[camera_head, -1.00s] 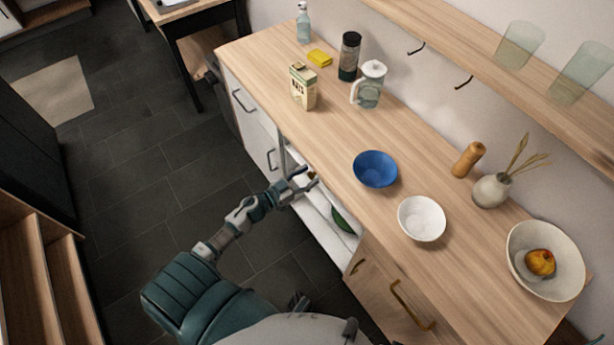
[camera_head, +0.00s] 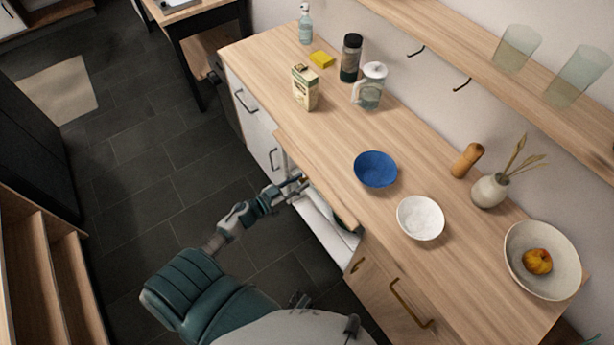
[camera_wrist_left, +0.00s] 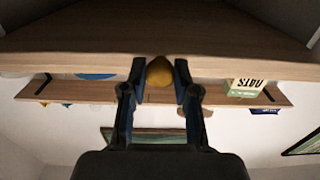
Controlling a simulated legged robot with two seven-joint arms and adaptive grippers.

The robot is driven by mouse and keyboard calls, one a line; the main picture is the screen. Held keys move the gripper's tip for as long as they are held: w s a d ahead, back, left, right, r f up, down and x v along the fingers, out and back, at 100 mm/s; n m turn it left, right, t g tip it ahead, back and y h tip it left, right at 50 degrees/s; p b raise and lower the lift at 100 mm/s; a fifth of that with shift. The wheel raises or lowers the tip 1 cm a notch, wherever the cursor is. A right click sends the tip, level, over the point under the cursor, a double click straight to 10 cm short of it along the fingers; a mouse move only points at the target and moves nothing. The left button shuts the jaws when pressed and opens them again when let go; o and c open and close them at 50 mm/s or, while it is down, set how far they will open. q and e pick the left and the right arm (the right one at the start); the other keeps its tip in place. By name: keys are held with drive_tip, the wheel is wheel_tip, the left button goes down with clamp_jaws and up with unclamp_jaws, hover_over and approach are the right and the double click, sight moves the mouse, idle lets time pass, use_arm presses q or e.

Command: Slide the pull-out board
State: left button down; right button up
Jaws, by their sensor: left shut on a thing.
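The wooden pull-out board (camera_head: 335,203) sticks out from under the countertop above the open shelf bay in the head view. In the left wrist view its wooden surface (camera_wrist_left: 150,35) spans the top. A round yellowish knob (camera_wrist_left: 159,71) sits at its edge between my fingers. My left gripper (camera_head: 299,183) is at the board's front edge, shut on the knob; the wrist view shows a finger (camera_wrist_left: 159,80) on each side. The head view hides the knob. My right gripper is not in view.
The countertop (camera_head: 330,130) holds a blue bowl (camera_head: 375,170), a white bowl (camera_head: 420,218), a carton (camera_head: 305,90), a glass jug (camera_head: 369,88) and a large bowl with fruit (camera_head: 560,262). White shelves (camera_head: 320,222) lie below the board. The dark floor is clear.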

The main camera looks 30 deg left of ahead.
use_arm(q)
drive_tip(key=p+v, duration=0.6)
drive_tip(key=v, duration=1.5)
drive_tip(key=shift+s+a, duration=0.15)
drive_tip(key=shift+s, duration=0.15)
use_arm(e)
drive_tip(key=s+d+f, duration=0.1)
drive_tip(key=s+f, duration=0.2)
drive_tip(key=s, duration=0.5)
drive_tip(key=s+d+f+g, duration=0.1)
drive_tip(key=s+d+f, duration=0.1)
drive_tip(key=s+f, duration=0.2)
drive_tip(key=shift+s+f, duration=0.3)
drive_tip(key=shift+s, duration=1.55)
use_arm(q)
drive_tip(key=c, duration=0.9)
unclamp_jaws()
drive_tip(key=shift+f, duration=0.1)
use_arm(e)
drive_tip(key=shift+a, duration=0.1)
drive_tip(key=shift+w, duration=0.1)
use_arm(q)
drive_tip(key=v, duration=1.2)
drive_tip(key=shift+a+f, duration=0.1)
drive_tip(key=shift+a, duration=0.05)
